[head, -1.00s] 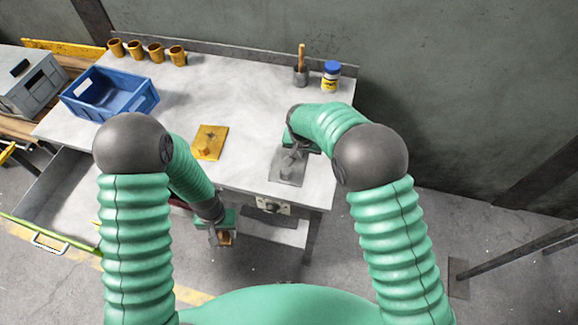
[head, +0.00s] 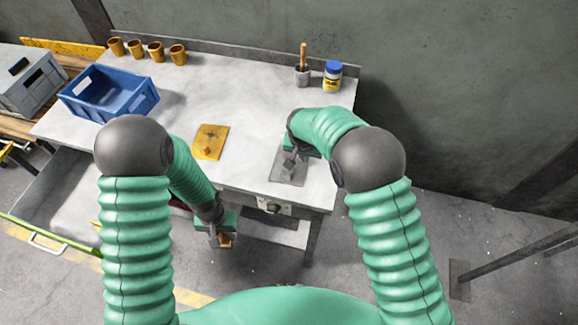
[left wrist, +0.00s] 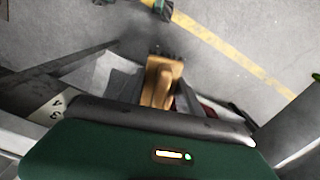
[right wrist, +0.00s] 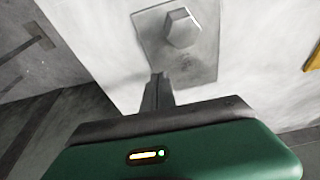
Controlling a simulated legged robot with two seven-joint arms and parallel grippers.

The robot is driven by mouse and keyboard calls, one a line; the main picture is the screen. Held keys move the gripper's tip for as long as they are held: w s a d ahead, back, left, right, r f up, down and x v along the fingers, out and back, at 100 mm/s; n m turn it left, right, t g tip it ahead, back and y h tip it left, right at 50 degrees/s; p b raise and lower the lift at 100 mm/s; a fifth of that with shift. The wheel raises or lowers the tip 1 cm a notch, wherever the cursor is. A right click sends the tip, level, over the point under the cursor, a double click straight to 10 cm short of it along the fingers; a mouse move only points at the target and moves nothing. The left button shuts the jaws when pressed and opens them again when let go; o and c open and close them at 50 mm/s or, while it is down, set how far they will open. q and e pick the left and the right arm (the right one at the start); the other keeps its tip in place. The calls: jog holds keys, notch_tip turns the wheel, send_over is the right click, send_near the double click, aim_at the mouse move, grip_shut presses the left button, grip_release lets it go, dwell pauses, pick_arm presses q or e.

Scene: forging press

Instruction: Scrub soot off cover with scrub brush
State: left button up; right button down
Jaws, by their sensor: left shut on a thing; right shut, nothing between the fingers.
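My left gripper (head: 219,236) is shut on a wooden scrub brush (left wrist: 160,83), held low in front of the table's front edge. The brush's dark bristles point away from my palm. A grey square plate with a hexagonal knob, likely the cover (right wrist: 205,62), lies on the table near its front right; it also shows in the head view (head: 283,177). A dark smudge marks it beside the knob. My right gripper (right wrist: 158,88) is shut and empty, its fingertips close to the plate's edge; contact cannot be told. A similar yellow plate (head: 209,143) lies to its left.
The table (head: 230,90) has clear room in its middle. A blue crate (head: 110,95) and several orange cups (head: 155,50) stand left and back. A grey pot with a wooden handle (head: 302,74) and a blue-lidded jar (head: 332,76) stand back right. An open drawer (head: 70,195) juts out front left.

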pick_arm(q)
jog(key=shift+d+f, duration=0.15)
jog(key=shift+f, duration=0.05)
pick_arm(e)
jog(key=shift+d+f, duration=0.2)
jog(key=shift+f, duration=0.2)
pick_arm(q)
jog(key=shift+f+b, duration=0.2)
jog(key=shift+b, duration=0.2)
pick_arm(e)
jog(key=shift+a+f, duration=0.1)
jog(key=shift+f, duration=0.15)
